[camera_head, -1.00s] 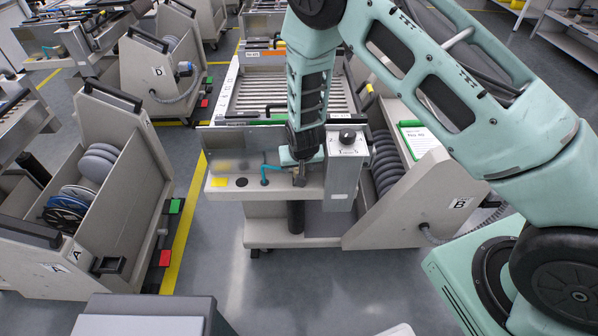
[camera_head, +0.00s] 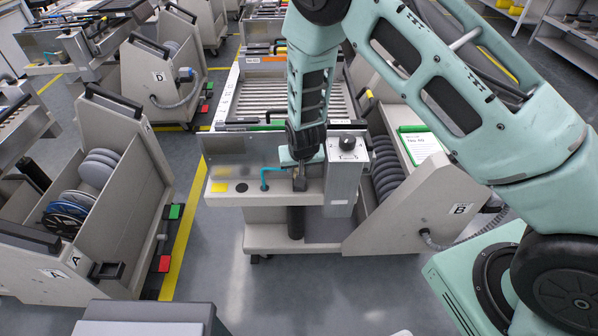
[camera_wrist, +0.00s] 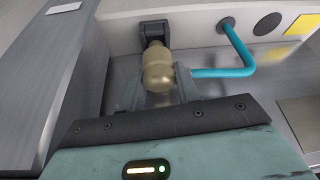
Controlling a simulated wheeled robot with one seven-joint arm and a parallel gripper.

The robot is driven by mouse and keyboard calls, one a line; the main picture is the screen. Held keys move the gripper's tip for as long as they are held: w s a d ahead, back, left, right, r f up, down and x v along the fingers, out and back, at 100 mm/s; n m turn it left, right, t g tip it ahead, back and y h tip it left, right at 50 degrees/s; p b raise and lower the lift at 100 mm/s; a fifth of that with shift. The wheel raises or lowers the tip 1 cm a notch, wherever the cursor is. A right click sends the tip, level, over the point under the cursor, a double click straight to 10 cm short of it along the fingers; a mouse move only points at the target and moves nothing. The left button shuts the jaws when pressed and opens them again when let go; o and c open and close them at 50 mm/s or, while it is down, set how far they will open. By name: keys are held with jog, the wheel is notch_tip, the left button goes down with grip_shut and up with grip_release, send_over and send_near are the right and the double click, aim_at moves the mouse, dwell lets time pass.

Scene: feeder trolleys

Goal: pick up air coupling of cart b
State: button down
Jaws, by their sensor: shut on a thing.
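The air coupling (camera_wrist: 158,72) is a short brass-coloured cylinder with a rounded end. In the wrist view its far end is at a dark grey holder (camera_wrist: 153,34) on a light panel; I cannot tell whether it is still seated there. My gripper (camera_wrist: 158,91) is shut on the coupling, with a grey finger at each side. In the head view my gripper (camera_head: 299,179) is low at the station's front ledge, and the coupling is too small to make out clearly. Cart B (camera_head: 430,215), with a "B" label, stands just right of the gripper.
A teal bent pipe (camera_wrist: 230,62) sticks out close to the right of the coupling. A grey box with a black knob (camera_head: 346,170) stands right beside my gripper. Cart A (camera_head: 115,190) is at the left. Clear floor (camera_head: 215,260) lies between it and the station.

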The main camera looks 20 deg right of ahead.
notch_tip(320, 180, up, 19)
jog(key=p, duration=0.3)
dwell(0.6)
